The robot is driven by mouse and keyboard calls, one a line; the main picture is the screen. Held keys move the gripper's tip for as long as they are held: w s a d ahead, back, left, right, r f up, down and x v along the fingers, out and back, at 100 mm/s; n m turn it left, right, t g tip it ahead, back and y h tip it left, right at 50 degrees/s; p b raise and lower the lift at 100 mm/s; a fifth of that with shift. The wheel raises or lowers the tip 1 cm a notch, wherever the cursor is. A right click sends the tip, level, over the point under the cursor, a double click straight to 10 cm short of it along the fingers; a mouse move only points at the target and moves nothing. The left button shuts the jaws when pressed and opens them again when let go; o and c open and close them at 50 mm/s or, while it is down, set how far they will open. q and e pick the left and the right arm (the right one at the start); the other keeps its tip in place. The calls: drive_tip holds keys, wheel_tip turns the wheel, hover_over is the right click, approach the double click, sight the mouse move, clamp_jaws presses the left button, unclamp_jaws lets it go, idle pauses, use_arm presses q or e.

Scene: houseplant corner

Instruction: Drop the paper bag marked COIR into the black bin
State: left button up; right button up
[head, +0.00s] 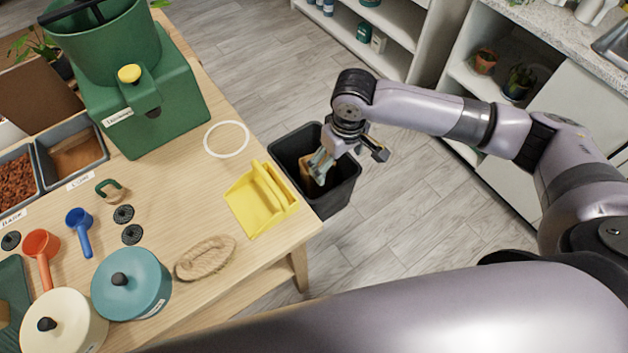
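The black bin (338,193) stands on the floor beside the table's right edge. My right gripper (319,168) points down into the bin's mouth. A brown thing that looks like the paper bag (305,167) shows inside the bin's opening, right beside the gripper's fingers and partly hidden by them. No COIR marking can be read on it. I cannot tell whether the fingers grip it or are apart from it. My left gripper is out of view.
On the wooden table (222,178) are a yellow dustpan (252,205), a white ring (226,139), a green dispenser (160,108), a teal lidded pot (131,284), scoops and trays. Shelves (385,30) and a counter stand beyond. The floor right of the bin is clear.

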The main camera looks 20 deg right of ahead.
drive_tip(key=shift+o, duration=0.5)
wheel_tip(320, 180, up, 12)
drive_tip(key=shift+s+d, duration=0.2)
drive_tip(key=shift+s, duration=0.25)
